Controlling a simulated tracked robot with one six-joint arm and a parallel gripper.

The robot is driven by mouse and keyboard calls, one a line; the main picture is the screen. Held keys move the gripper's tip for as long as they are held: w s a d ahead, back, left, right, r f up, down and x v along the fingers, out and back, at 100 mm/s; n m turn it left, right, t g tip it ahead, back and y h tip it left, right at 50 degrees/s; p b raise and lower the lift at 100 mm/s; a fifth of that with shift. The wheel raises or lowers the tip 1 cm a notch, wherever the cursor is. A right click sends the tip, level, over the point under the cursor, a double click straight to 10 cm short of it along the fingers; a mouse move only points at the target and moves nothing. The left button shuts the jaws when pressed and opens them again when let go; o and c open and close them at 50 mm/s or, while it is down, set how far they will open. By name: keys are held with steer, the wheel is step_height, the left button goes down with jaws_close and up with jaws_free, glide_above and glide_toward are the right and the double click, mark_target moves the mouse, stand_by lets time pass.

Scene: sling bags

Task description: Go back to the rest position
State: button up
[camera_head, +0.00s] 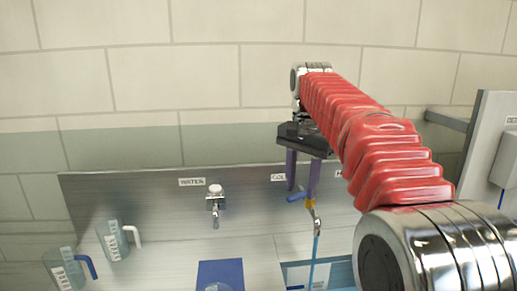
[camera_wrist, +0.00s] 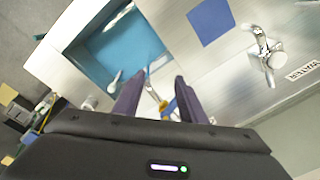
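My gripper (camera_head: 300,187) is open, its two purple fingers apart, in front of the metal back panel near the label starting "COL". It also shows in the wrist view (camera_wrist: 160,77), with nothing clearly held. A tap (camera_head: 312,208) with blue and yellow parts is right by the fingertips, and its top is partly hidden by a finger. I cannot tell whether they touch. A thin blue stream (camera_head: 315,255) runs down from the tap's spout. My red-sleeved arm reaches across the right of the head view.
A chrome tap (camera_head: 215,203) stands at the label "WATER" (camera_head: 191,182). Two jugs (camera_head: 113,241) (camera_head: 64,270) stand at the left. A blue mat (camera_head: 220,272) lies on the counter. A blue-bottomed sink (camera_wrist: 122,48) shows in the wrist view. A grey partition (camera_head: 490,150) stands at the right.

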steer(key=s+d+f+n+t, duration=0.1)
steer(key=s+f+n, duration=0.1)
steer(key=s+f, duration=0.3)
steer(key=s+d+f+n+t, duration=0.2)
steer(key=s+f, duration=0.3)
steer(key=s, duration=0.9)
steer(key=s+d+f+n+t, duration=0.1)
steer(key=s+d+f+n, duration=0.1)
steer(key=s+f, duration=0.4)
steer(key=s+n, duration=0.1)
steer(key=s, duration=0.3)
steer(key=shift+n+t, duration=0.3)
steer(key=shift+d, duration=0.1)
stand_by(4.7)
